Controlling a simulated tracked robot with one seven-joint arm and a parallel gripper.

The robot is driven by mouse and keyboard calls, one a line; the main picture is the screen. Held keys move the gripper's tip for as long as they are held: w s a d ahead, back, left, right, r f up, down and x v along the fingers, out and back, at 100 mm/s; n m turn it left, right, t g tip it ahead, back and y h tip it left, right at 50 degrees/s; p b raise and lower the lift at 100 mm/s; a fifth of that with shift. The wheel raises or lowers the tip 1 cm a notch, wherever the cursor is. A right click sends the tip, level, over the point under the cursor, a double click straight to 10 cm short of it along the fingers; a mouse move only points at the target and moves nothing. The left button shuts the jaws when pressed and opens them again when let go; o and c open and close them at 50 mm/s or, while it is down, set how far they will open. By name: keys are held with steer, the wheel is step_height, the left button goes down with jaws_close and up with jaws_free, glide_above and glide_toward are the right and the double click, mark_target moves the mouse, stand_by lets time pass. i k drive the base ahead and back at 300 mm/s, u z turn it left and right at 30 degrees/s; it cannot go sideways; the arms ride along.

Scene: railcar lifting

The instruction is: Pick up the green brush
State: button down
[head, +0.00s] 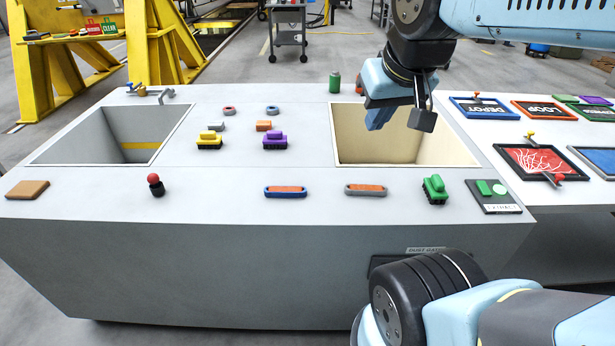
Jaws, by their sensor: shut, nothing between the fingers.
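The green brush (435,190) sits on the near right part of the grey counter (225,205), bristles down, just in front of the right-hand basin. My gripper (398,120) hangs above the right-hand basin, up and to the left of the brush and clearly apart from it. It is shut and holds nothing. A yellow brush (209,141) and a purple brush (275,140) of similar shape stand farther left on the counter.
The right-hand basin (345,140) and the left-hand basin (100,135) are open recesses. A control panel marked EXTRACT (495,196) lies right of the green brush. A grey-and-orange handle (366,189) lies to its left. A green cylinder (335,82) stands at the back.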

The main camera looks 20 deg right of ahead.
mark_target(433, 186)
steer(key=z, duration=0.5)
steer(key=k, duration=1.1)
steer(key=z, duration=1.2)
steer(key=i, duration=1.05)
steer(key=u, duration=0.7)
